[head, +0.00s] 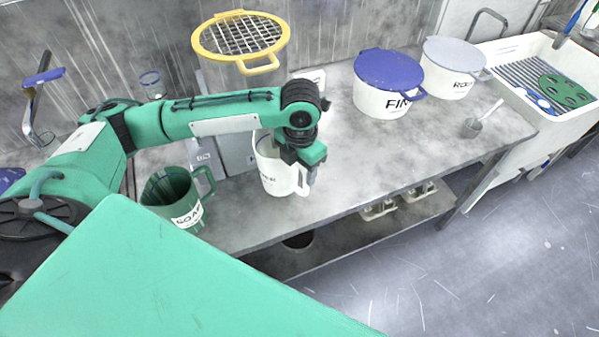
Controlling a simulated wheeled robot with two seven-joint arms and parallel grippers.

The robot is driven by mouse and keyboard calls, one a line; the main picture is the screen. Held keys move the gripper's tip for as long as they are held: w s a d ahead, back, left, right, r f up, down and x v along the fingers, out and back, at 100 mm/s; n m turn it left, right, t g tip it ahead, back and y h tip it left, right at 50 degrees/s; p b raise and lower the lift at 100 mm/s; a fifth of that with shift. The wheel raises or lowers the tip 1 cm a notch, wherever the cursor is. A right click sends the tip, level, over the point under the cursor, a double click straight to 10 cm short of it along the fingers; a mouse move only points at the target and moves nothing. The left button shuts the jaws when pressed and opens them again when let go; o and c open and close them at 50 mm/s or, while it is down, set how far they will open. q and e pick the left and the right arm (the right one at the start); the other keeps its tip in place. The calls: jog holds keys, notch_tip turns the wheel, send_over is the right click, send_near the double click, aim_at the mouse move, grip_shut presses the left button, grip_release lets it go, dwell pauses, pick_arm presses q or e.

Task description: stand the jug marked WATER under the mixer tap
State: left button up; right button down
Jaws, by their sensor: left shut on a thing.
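A white jug (272,172) stands upright at the front part of the steel bench, or just above it; I cannot tell which. A green jug (172,195) marked SOAP stands to the left. A tap (38,95) with a blue lever is at the far left, and a grey curved spout (488,18) rises behind the sink at the upper right. My right gripper is out of view.
On the steel bench (350,165) are a blue-lidded pot (378,98), a grey-lidded pot (447,75) and a small scoop (472,127). A yellow-rimmed mesh sieve (240,38) is behind my arm. A white sink (558,50) holds a green perforated disc.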

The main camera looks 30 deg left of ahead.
pick_arm(q)
notch_tip(320, 180, down, 4)
jog(key=shift+r+p, duration=0.25)
jog(key=shift+p, duration=0.35)
jog(key=o, duration=1.6)
jog(key=shift+c, duration=0.2)
notch_tip(320, 180, up, 11)
jog(key=shift+f+b, duration=0.15)
jog(key=shift+b, duration=1.1)
jog(key=shift+r, duration=0.7)
